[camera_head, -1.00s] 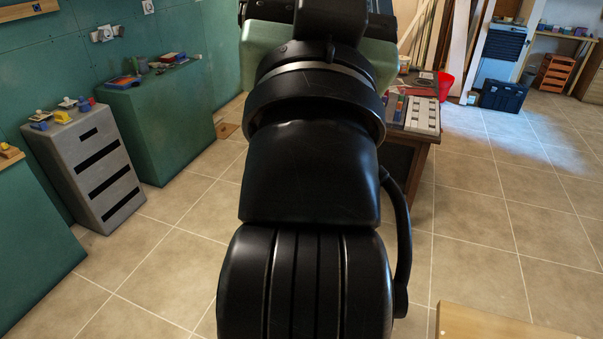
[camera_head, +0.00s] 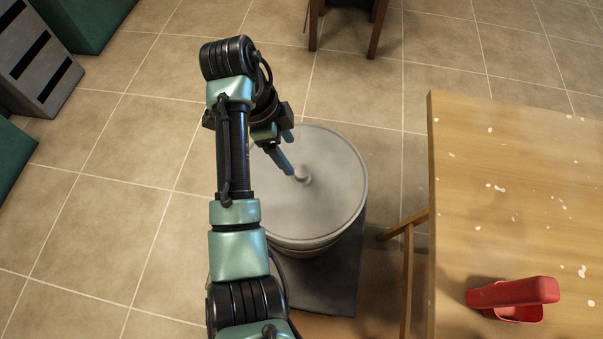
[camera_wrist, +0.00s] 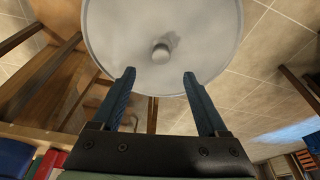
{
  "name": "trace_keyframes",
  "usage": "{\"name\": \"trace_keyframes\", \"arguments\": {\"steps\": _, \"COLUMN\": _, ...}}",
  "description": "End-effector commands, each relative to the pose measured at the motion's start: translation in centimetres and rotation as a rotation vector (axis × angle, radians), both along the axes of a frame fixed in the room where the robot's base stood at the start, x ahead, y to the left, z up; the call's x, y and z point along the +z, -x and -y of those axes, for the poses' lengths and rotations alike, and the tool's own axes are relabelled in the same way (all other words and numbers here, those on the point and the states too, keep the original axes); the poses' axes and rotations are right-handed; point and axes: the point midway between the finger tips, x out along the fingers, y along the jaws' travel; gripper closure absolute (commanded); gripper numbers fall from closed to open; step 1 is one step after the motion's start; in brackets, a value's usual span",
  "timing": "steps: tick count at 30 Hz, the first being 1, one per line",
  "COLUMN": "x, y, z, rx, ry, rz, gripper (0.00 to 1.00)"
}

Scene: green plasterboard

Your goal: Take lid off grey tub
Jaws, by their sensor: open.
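The grey tub (camera_head: 312,246) stands on the floor left of the wooden table, with its round grey lid (camera_head: 325,205) on top. A small knob (camera_head: 303,174) sits at the lid's middle. My gripper (camera_head: 288,154) is over the lid, tilted, with one finger close to the knob in the head view. In the wrist view my gripper (camera_wrist: 159,73) is open and empty. The knob (camera_wrist: 161,53) shows just beyond the fingertips, between their lines, and the lid (camera_wrist: 115,35) fills the upper middle. I cannot tell whether a finger touches the lid. The tub's body is mostly hidden below the lid.
A wooden table (camera_head: 500,150) with white specks stands to the right, with a red scoop-like thing (camera_head: 512,298) near its front. A dark mat (camera_head: 335,292) lies by the tub. Table legs (camera_head: 345,25) stand at the back.

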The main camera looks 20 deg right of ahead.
Motion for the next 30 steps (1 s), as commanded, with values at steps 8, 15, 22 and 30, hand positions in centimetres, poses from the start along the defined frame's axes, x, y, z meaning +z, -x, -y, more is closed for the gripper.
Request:
{"name": "trace_keyframes", "arguments": {"steps": 8, "x": -3.8, "y": 0.4, "z": 1.0, "rx": 0.003, "ry": -0.001, "rz": 0.001, "gripper": 0.23}}
{"name": "trace_keyframes", "arguments": {"steps": 15, "x": -6.1, "y": 0.7, "z": 1.6, "rx": 0.004, "ry": -0.001, "rz": -0.001, "gripper": 0.23}}
{"name": "trace_keyframes", "arguments": {"steps": 22, "x": -8.8, "y": 0.9, "z": 2.3, "rx": 0.003, "ry": -0.002, "rz": 0.002, "gripper": 0.23}}
{"name": "trace_keyframes", "arguments": {"steps": 30, "x": -8.9, "y": 0.9, "z": 2.4, "rx": 0.004, "ry": -0.002, "rz": 0.004, "gripper": 0.25}}
